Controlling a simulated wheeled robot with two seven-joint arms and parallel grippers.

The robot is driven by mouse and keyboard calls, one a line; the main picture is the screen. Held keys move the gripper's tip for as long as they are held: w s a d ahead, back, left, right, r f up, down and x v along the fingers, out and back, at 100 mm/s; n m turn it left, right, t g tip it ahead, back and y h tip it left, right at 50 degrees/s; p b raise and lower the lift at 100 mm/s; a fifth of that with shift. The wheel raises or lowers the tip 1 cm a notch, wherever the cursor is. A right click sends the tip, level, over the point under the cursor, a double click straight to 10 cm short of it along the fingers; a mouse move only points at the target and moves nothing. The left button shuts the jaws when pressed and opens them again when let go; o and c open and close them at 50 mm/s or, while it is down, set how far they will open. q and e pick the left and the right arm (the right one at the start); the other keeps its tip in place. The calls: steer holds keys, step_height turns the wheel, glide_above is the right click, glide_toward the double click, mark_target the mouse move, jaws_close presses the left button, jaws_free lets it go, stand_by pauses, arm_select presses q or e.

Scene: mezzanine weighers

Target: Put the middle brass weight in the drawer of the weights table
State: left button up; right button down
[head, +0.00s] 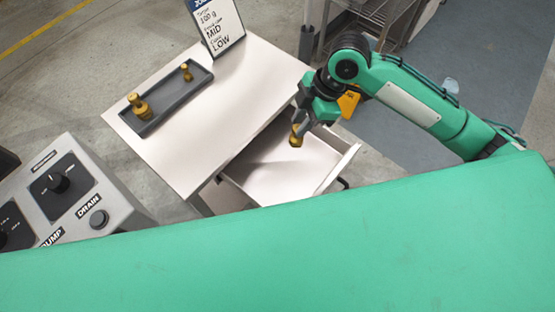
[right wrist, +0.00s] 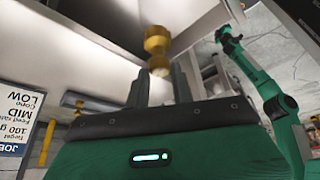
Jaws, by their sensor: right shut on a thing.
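The middle brass weight (head: 296,137) is held at the fingertips of my right gripper (head: 303,126), which is shut on it. In the head view the weight shows over the open drawer (head: 275,172) of the weights table (head: 245,90); its exact height above the drawer floor is hard to tell. The right wrist view shows the weight (right wrist: 157,45) between the two grey fingers (right wrist: 159,86). The drawer is pulled out, and its visible floor is empty.
A dark tray (head: 168,108) on the tabletop holds a larger brass weight (head: 138,105) and a small one (head: 186,71). A sign card (head: 217,26) stands at the table's back. A control panel (head: 75,195) with knobs is at the lower left. The tabletop's right part is clear.

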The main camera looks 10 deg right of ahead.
steer(key=shift+a+r+n, duration=0.1)
steer(key=shift+r+n, duration=0.2)
steer(key=shift+f+g, duration=0.15)
steer(key=shift+g, duration=0.15)
step_height(320, 180, down, 19)
steer(key=shift+s+f+p, duration=0.1)
steer(key=shift+p, duration=1.15)
steer(key=shift+f, duration=0.1)
steer(key=shift+f, duration=0.1)
steer(key=c, duration=1.2)
jaws_free()
steer(key=b+v, duration=0.1)
steer(key=v, duration=1.1)
steer(key=shift+b, duration=0.4)
